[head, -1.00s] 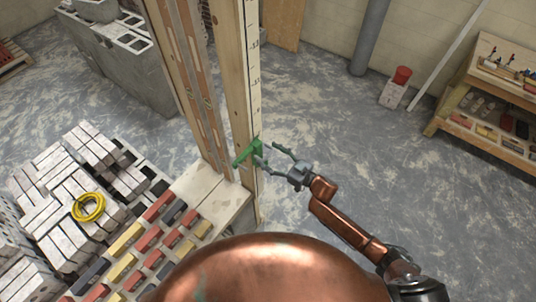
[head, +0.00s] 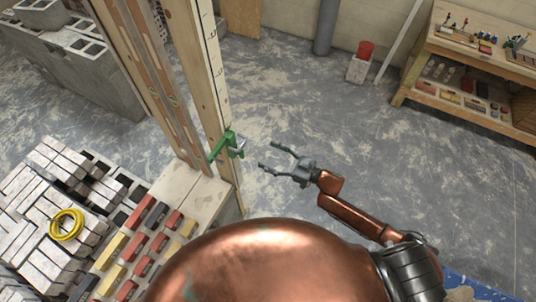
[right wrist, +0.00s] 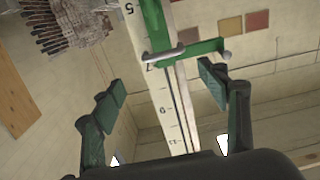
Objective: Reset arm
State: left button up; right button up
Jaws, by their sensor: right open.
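My right gripper (head: 268,157) is open and empty in the head view, with its fingers pointing left. A green clamp-like piece (head: 229,147) sits on the wooden post with ruler marks (head: 200,70), left of the fingertips and apart from them. In the right wrist view the green piece (right wrist: 190,50), with a grey bar, is on the marked post (right wrist: 168,105), beyond and between my open fingers (right wrist: 160,85). My left gripper is not in view.
Grey and coloured bricks (head: 150,240) and a yellow coil (head: 66,225) lie at lower left. Grey blocks (head: 85,70) stand at upper left. The floor right of my gripper is clear.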

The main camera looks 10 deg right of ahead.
dwell(0.3)
